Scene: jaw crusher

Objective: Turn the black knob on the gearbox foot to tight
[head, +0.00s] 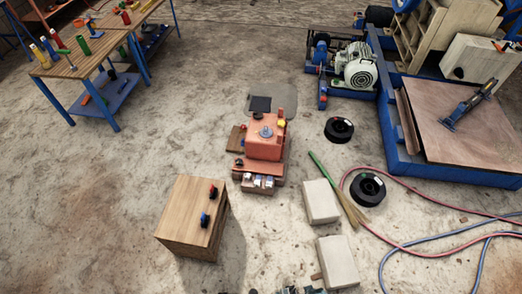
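An orange-red box-shaped unit (265,137), which looks like the gearbox, stands on the concrete floor near the middle of the head view. It has a grey-blue round part on top and a yellow cap at its upper right corner. A small dark part (239,163) shows low on its front left, at the foot. It may be the black knob, but it is too small to tell its shape or its turn. Neither gripper can be made out. Only cut-off dark and grey parts show at the bottom edge, and I cannot tell what they are.
A wooden crate (185,212) with small red and blue handled items stands front left of the unit. Pale blocks (321,201), a broom (341,192), black spools (339,130) and hoses lie right. A blue-framed machine (405,165) is far right, a workbench (85,62) upper left.

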